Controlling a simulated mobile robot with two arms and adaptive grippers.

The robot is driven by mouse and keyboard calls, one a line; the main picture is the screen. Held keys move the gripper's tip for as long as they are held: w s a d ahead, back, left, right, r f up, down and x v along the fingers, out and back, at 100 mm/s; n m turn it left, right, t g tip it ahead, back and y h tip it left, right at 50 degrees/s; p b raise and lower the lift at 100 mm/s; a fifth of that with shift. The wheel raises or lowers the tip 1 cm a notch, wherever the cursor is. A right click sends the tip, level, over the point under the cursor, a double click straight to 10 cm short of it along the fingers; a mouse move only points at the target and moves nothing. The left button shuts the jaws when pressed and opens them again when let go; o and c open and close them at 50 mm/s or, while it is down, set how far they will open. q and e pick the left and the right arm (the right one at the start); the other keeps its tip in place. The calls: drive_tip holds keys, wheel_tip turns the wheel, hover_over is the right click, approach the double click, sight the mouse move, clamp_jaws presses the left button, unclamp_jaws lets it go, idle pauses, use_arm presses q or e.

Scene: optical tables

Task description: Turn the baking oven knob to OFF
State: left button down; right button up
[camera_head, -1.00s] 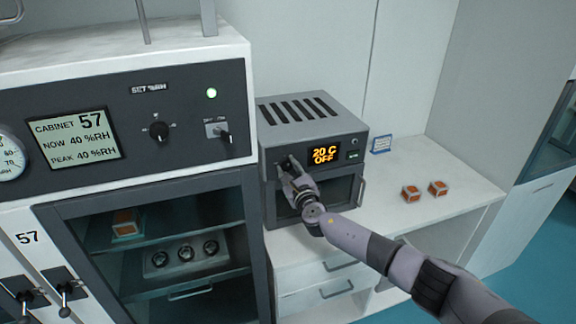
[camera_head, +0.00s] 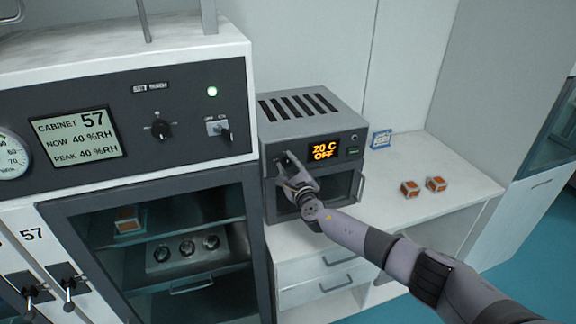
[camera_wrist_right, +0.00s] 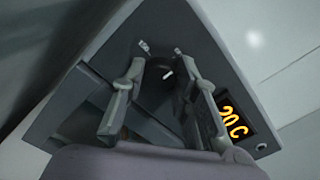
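The small grey baking oven (camera_head: 300,122) stands on the white counter. Its orange display (camera_head: 324,151) reads "20 C OFF". My right gripper (camera_head: 286,164) is at the left of its front panel. In the right wrist view, the dark round oven knob (camera_wrist_right: 160,82) with a white pointer mark lies between the two spread fingertips of the right gripper (camera_wrist_right: 164,76). The fingers are either side of the knob; I cannot tell whether they touch it. In the head view the gripper mostly covers the knob. My left gripper is not in view.
A large humidity cabinet (camera_head: 190,76) with its own knob (camera_head: 160,130) and a key switch stands close on the left. A small blue-edged card (camera_head: 381,139) and two orange-and-white cubes (camera_head: 410,188) sit on the counter to the right.

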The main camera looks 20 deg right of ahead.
drive_tip(key=o, duration=0.5)
drive_tip(key=shift+f, duration=0.1)
drive_tip(key=s, duration=1.2)
drive_tip(key=shift+d, duration=0.25)
